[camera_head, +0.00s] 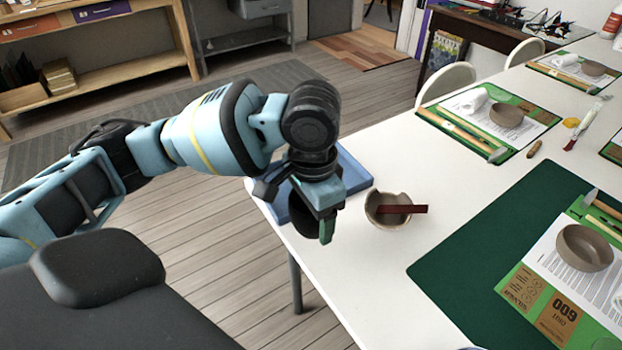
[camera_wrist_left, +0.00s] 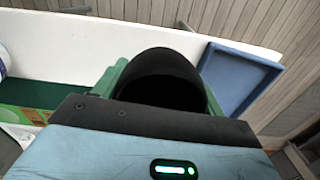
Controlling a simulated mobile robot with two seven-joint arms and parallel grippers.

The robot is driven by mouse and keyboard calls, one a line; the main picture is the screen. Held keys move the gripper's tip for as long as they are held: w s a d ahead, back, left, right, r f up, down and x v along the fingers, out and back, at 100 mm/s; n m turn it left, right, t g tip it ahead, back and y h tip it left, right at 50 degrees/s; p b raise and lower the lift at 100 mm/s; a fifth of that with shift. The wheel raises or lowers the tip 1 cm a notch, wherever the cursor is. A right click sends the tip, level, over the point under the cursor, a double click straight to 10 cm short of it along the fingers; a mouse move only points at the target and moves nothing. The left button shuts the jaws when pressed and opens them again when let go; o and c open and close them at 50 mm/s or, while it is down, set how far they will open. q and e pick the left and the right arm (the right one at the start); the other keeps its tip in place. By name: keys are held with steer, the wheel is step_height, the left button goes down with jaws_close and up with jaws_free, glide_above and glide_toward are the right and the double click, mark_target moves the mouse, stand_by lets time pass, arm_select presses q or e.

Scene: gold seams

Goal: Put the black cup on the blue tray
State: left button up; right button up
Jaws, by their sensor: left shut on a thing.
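My left gripper (camera_head: 317,216) is shut on the black cup (camera_head: 303,223), which sits between its green fingers. In the left wrist view the cup (camera_wrist_left: 160,75) shows its dark open mouth and partly hides the fingers. The blue tray (camera_head: 352,172) lies at the table's corner, partly hidden behind my gripper and wrist. In the left wrist view the tray (camera_wrist_left: 245,75) is just right of the cup. I cannot tell whether the cup touches anything below it. My right gripper is not in view.
A chipped bowl (camera_head: 385,217) with a dark red stick across it stands right of my gripper. A dark green mat (camera_head: 450,250) lies farther right, with a kit sheet and bowl (camera_head: 585,248).

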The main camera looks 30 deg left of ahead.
arm_select(q)
steer(key=m, duration=0.3)
steer(key=shift+w+a+f+m, duration=0.1)
steer(key=shift+a+f+m, duration=0.1)
steer(key=shift+m, duration=0.1)
steer(key=m, duration=0.3)
steer(key=shift+f+m, duration=0.25)
steer(key=shift+m, duration=0.05)
steer(key=m, duration=0.4)
steer(key=f+m, duration=0.1)
steer(key=m, duration=0.1)
steer(key=shift+w+a+p, duration=0.2)
steer(key=shift+a+p, duration=0.1)
steer(key=shift+p, duration=0.05)
steer(key=b, duration=0.2)
glide_above(288, 189)
steer(key=s+d, duration=0.1)
steer(key=d, duration=0.1)
steer(key=shift+a+f, duration=0.25)
steer(key=shift+f, duration=0.4)
steer(key=shift+w+a, duration=0.45)
steer(key=shift+a, duration=0.15)
step_height(288, 189, down, 3)
steer(key=shift+a+f, duration=0.15)
steer(key=shift+w+f, duration=0.1)
steer(key=shift+f, duration=0.1)
